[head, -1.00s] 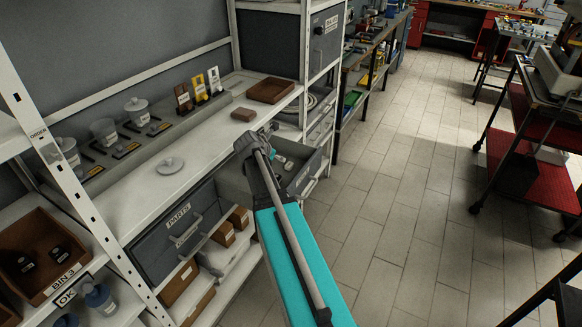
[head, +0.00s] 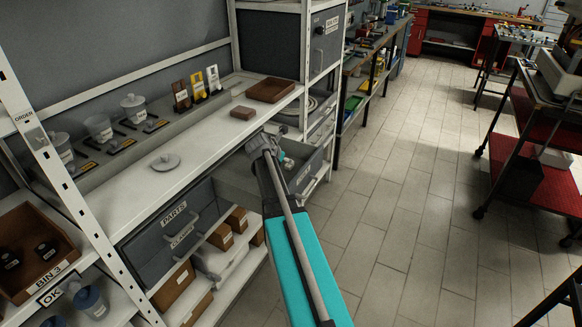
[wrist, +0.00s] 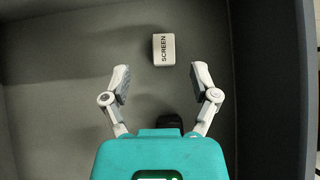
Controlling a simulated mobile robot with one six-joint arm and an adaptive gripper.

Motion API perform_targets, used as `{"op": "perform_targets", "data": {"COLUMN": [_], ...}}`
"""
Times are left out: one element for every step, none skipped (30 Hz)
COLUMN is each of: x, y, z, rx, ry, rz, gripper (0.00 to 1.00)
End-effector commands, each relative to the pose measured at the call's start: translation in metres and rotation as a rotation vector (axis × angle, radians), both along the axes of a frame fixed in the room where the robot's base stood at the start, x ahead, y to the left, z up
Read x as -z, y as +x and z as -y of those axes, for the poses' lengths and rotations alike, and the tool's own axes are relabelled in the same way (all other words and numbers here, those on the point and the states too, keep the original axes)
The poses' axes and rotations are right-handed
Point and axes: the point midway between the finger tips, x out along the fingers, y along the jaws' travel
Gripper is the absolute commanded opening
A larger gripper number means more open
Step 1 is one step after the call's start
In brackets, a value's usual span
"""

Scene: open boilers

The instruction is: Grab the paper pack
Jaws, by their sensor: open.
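No pack that I can read as paper shows in these views. In the wrist view, a small white box labelled SCREEN (wrist: 164,49) lies on the floor of the grey open drawer (wrist: 55,130). My gripper (wrist: 161,72) is open and empty over the drawer, its fingertips apart on either side, just short of the box. A dark object (wrist: 169,121) lies beneath my gripper, partly hidden by its body. In the head view, my arm reaches into the open drawer (head: 232,181) and hides most of the gripper and the drawer's contents.
A brown block (head: 242,113) and a brown tray (head: 271,90) rest on the white shelf (head: 205,135) above. Upright packs, brown (head: 181,95), yellow (head: 198,84) and white (head: 213,78), stand behind; their labels are too small to read. The tiled floor on the right is open.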

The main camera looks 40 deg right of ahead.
Motion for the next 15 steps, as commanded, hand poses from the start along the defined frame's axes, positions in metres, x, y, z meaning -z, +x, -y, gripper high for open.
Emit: {"op": "perform_targets", "data": {"x": [0.0, 0.0, 0.0, 0.0, 0.0, 0.0, 0.001, 0.001, 0.002, 0.004, 0.005, 0.007, 0.009, 0.011, 0.014], "y": [0.0, 0.0, 0.0, 0.0, 0.0, 0.0, 0.0, 0.0, 0.0, 0.001, 0.001, 0.001, 0.002, 0.002, 0.003], "z": [0.0, 0.0, 0.0, 0.0, 0.0, 0.0, 0.0, 0.001, 0.001, 0.002, 0.003, 0.004, 0.005, 0.006, 0.008], "rx": [0.0, 0.0, 0.0, 0.0, 0.0, 0.0, 0.0, 0.0, 0.0, 0.001, 0.001, 0.001, 0.001, 0.001, 0.001], "ry": [0.0, 0.0, 0.0, 0.0, 0.0, 0.0, 0.0, 0.0, 0.0, 0.0, 0.0, 0.0, 0.0, 0.0, 0.0], "rz": [0.0, 0.0, 0.0, 0.0, 0.0, 0.0, 0.0, 0.0, 0.0, -0.001, -0.001, -0.001, -0.001, -0.001, 0.0], "gripper": [0.77, 0.77, 0.77, 0.77, 0.77, 0.77, 0.77, 0.77, 0.77, 0.77, 0.77, 0.77, 0.77, 0.77, 0.77]}}
